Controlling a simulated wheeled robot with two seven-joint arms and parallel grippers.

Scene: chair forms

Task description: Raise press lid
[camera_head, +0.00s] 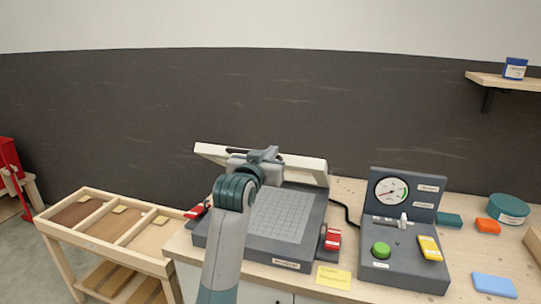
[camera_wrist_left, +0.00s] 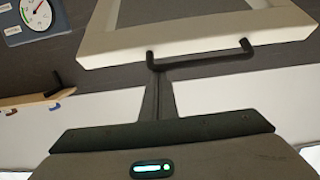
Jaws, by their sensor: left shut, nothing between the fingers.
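The press (camera_head: 285,225) stands on the bench with its cream lid (camera_head: 305,165) standing raised at the back, above the gridded plate (camera_head: 278,212). The lid's dark handle (camera_head: 238,151) is partly hidden by my left gripper (camera_head: 268,155), which is at the lid's front edge. In the left wrist view the cream lid (camera_wrist_left: 190,35) crosses the top, with its black handle (camera_wrist_left: 205,55) along the edge. The shut, empty fingers of my left gripper (camera_wrist_left: 157,72) reach the handle's left end; I cannot tell if they touch it. My right gripper is not in view.
Red clamps (camera_head: 332,239) flank the press. A control box (camera_head: 405,235) with a gauge (camera_head: 391,190) and green button (camera_head: 381,250) stands to its right. A divided wooden cart (camera_head: 110,225) is at left. A wall shelf (camera_head: 505,82) is at upper right.

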